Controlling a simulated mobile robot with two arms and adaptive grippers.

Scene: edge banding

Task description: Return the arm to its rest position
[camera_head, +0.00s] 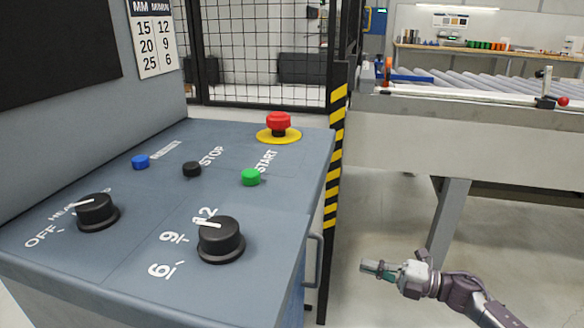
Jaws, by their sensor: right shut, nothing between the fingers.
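My right gripper (372,266) is at the lower right of the head view, in the open space to the right of the control cabinet. It points left toward the cabinet's side, is shut and holds nothing. It is apart from the panel and touches nothing that I can see. My right arm comes in from the lower right corner. My left gripper is not in the view.
The blue-grey control panel (120,255) carries a red emergency button (278,123), a green button (251,177), black knobs and a side handle (313,262). A striped post (333,165) and roller conveyor (470,85) stand behind. Bare floor surrounds my gripper.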

